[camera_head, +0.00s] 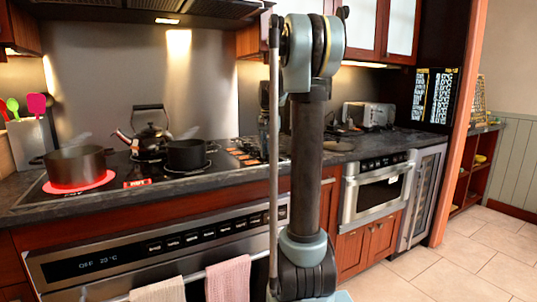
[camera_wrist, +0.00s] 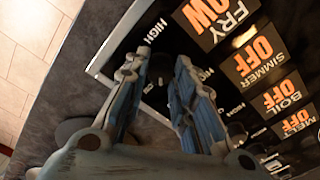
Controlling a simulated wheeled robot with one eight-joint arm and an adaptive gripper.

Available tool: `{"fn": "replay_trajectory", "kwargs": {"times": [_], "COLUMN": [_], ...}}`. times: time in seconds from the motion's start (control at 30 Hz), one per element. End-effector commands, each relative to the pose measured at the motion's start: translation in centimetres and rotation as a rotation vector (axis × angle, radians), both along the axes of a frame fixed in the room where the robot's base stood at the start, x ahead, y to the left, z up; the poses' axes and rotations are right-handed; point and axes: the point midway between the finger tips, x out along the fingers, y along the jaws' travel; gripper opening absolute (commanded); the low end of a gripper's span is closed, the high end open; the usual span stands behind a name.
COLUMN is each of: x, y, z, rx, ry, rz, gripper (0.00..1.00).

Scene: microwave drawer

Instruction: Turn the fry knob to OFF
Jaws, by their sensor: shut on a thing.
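In the wrist view, the black fry label (camera_wrist: 208,18) reads LOW in orange. My gripper (camera_wrist: 163,62) has its two fingers pointing at the cooktop's control strip beside this label. The simmer label (camera_wrist: 254,60), boil label (camera_wrist: 282,96) and melt label (camera_wrist: 299,122) each read OFF.
The cooktop (camera_head: 110,172) carries a pot (camera_head: 75,166) on a glowing red ring, a kettle (camera_head: 150,137) and a dark pan (camera_head: 187,154). An oven (camera_head: 150,245) with hanging towels (camera_head: 228,280) is below. A toaster (camera_head: 368,115) stands at right. Tiled floor (camera_head: 470,260) is clear.

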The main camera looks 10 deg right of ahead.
Motion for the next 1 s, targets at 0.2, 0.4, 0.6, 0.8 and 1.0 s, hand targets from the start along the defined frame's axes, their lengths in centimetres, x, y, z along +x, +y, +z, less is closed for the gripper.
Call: {"fn": "replay_trajectory", "kwargs": {"times": [0.2,0.4,0.6,0.8,1.0], "x": [0.27,0.31,0.31,0.31,0.31], "y": [0.10,0.14,0.19,0.22,0.23], "z": [0.10,0.11,0.11,0.10,0.10], "rx": [0.001,0.000,0.001,0.001,0.000], "ry": [-0.004,-0.005,-0.005,-0.005,-0.004], "rz": [0.206,0.394,0.562,0.691,0.770], "gripper": [0.00,0.00,0.00,0.00,0.00]}}
